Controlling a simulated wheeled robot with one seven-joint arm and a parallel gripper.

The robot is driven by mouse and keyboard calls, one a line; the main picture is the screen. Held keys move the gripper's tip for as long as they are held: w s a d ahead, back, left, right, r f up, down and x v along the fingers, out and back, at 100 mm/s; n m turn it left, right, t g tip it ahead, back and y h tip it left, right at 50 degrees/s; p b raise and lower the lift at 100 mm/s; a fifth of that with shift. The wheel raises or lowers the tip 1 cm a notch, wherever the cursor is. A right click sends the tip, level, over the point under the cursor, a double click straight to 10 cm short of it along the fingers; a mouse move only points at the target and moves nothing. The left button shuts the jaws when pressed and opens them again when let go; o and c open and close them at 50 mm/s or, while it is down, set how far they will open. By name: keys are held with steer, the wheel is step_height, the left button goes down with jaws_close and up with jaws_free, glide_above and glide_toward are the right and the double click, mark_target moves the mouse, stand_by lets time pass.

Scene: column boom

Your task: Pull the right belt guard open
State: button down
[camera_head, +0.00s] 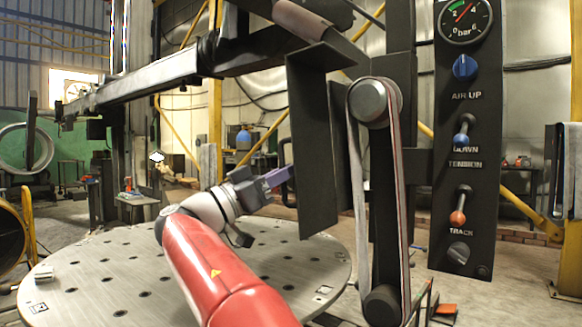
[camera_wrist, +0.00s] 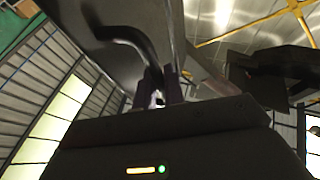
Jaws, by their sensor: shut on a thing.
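The belt guard (camera_head: 318,160) is a tall dark panel with a bent top, left of the belt (camera_head: 357,190). It stands at an angle to the belt, and the belt and its two rollers show beside it. A dark bar handle (camera_head: 282,152) sits on the guard's left side. My gripper (camera_head: 287,174) reaches it from the left, purple fingers shut on the handle. In the wrist view the curved handle (camera_wrist: 128,36) runs down between my fingers (camera_wrist: 160,88), with the guard's grey face (camera_wrist: 110,65) behind. The exact finger contact is partly hidden.
A control panel (camera_head: 465,150) with a gauge, knobs and levers stands right of the belt. A long boom (camera_head: 150,80) crosses above at the left. A round perforated table (camera_head: 110,270) lies below my arm. There is open air above the table, left of the guard.

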steer(key=shift+w+a+f+p, duration=0.1)
steer(key=shift+w+a+p, duration=0.2)
steer(key=shift+w+a, duration=0.35)
steer(key=shift+w+a+f+p, duration=0.1)
steer(key=shift+w+a+p, duration=0.2)
steer(key=shift+w, duration=0.6)
steer(key=c, duration=1.8)
jaws_free()
steer(key=b+v, duration=0.1)
steer(key=v, duration=0.6)
steer(key=shift+s+a+f, duration=0.15)
steer(key=shift+a+f, duration=0.05)
steer(key=shift+a, duration=0.15)
